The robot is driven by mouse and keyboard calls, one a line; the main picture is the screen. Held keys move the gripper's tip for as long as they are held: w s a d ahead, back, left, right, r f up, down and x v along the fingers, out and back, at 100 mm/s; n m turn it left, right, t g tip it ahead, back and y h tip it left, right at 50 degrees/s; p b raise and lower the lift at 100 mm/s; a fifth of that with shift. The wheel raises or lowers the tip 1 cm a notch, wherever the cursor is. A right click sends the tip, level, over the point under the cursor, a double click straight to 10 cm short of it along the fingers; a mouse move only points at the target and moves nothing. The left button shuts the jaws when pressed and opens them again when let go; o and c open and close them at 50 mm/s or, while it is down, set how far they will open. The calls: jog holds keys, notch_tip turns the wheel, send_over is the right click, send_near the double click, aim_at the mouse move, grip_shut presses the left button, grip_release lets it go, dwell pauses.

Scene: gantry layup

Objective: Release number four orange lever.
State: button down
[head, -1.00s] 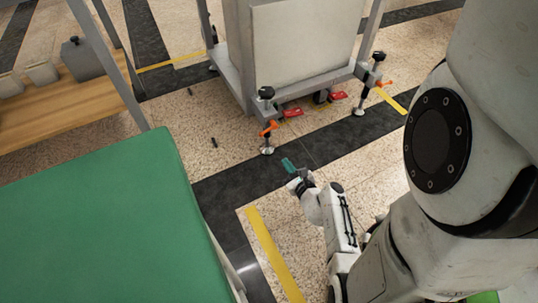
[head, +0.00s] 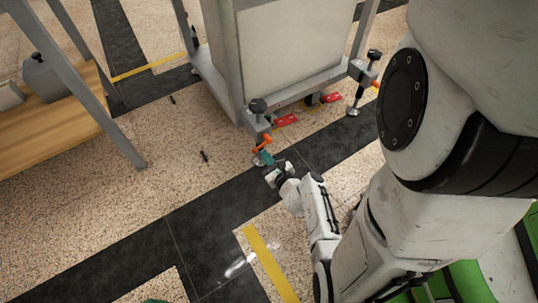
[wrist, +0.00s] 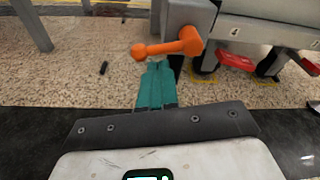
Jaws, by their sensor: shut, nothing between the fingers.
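The orange lever (wrist: 168,47) sits on a grey clamp block at the cart's corner, beside a plate marked 4 (wrist: 234,31). Its round knob points left in the wrist view. In the head view the orange lever (head: 262,142) is at the foot of the cart's near corner post. My gripper (wrist: 156,66) has teal fingers that are shut and empty. Its tips are just below the lever in the wrist view, close to it; I cannot tell if they touch. In the head view my gripper (head: 264,158) is right in front of the lever.
The grey cart (head: 290,45) stands behind the lever. Red pedals (head: 286,120) are to its right, and another clamp with a black knob (head: 373,55) is at the far corner. A wooden shelf (head: 60,125) is at left. Small dark pins (head: 204,156) lie on the floor.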

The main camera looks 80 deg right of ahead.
jog(key=shift+w+d+r, duration=0.15)
jog(key=shift+w+d, duration=0.05)
jog(key=shift+w, duration=0.05)
jog(key=shift+r, duration=0.1)
